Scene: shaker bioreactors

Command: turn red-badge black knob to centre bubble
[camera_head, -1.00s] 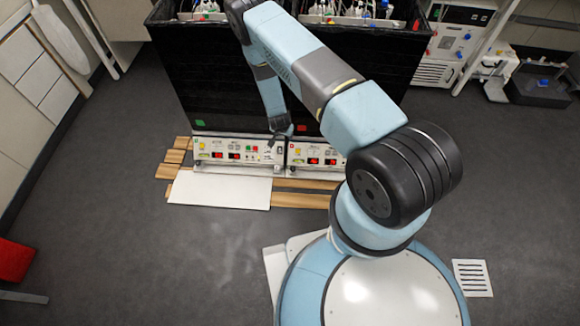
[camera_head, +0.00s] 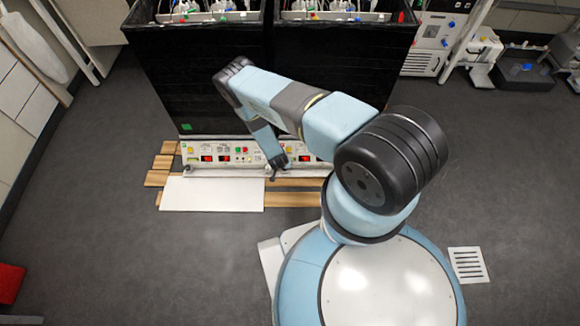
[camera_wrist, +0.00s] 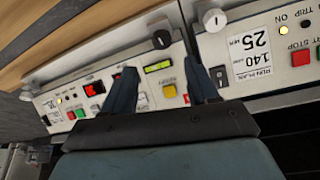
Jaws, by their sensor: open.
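In the wrist view a black knob (camera_wrist: 161,39) sits on the upper edge of one white control panel, beside a yellow-green strip (camera_wrist: 158,67) that may be a level or a display; no bubble can be made out. A pale knob (camera_wrist: 214,19) with a dark mark sits on the neighbouring panel. My gripper (camera_wrist: 162,88) is open and empty, its two dark fingers spread over the panel below the black knob, apart from it. In the head view my gripper (camera_head: 274,174) is low at the panels' front. No red badge is clearly visible there; my arm covers part of the black housing.
Two tall black housings (camera_head: 215,85) with bottles stand behind the panels. A green badge (camera_head: 186,127) marks the left one. A white board (camera_head: 212,194) and wooden slats (camera_head: 290,199) lie on the floor in front. Open floor (camera_head: 130,260) lies to the left.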

